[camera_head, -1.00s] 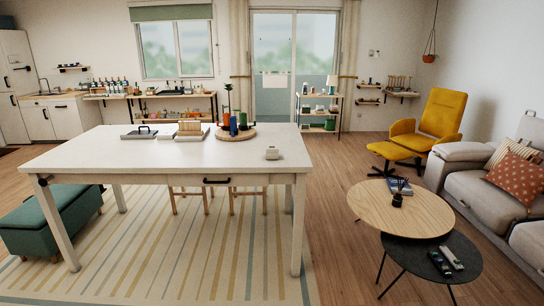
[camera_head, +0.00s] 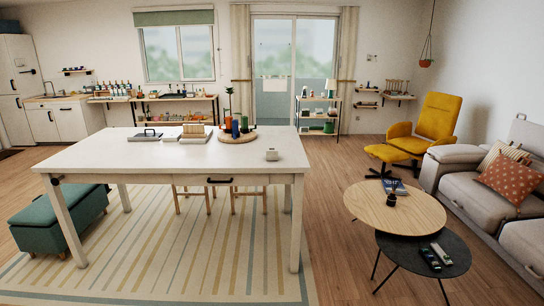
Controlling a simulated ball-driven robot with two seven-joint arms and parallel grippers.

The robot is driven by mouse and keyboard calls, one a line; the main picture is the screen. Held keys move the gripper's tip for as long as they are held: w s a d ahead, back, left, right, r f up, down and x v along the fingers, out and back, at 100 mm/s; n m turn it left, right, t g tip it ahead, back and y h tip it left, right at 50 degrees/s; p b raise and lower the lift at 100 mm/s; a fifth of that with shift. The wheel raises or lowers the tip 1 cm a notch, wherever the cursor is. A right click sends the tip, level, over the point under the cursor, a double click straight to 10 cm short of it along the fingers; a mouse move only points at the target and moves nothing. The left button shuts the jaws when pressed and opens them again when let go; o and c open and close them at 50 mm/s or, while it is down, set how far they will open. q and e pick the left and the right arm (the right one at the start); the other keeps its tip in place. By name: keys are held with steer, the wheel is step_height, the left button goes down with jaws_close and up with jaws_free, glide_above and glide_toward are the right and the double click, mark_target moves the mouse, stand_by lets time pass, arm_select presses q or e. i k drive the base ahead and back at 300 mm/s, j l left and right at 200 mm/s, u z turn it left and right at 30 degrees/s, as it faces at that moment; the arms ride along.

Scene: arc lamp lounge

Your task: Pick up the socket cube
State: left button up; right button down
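Neither of my grippers shows in the head view.
On the table stand a round wooden tray (camera_head: 222,138) with coloured vessels, a book stand (camera_head: 193,131) and a grey case (camera_head: 146,134). A green bench (camera_head: 60,218) is at left. Round coffee tables (camera_head: 418,207) and a sofa (camera_head: 480,190) are at right. Floor between is clear.

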mark_target(271, 152)
steer(key=i+l, duration=0.25)
steer(key=i, duration=0.2)
steer(key=i+l, duration=0.25)
steer(key=i, duration=0.2)
steer(key=i+l, duration=0.2)
steer(key=i, duration=0.25)
steer(key=i+l+u, duration=0.1)
steer(key=i+l, duration=0.15)
steer(key=i, duration=0.2)
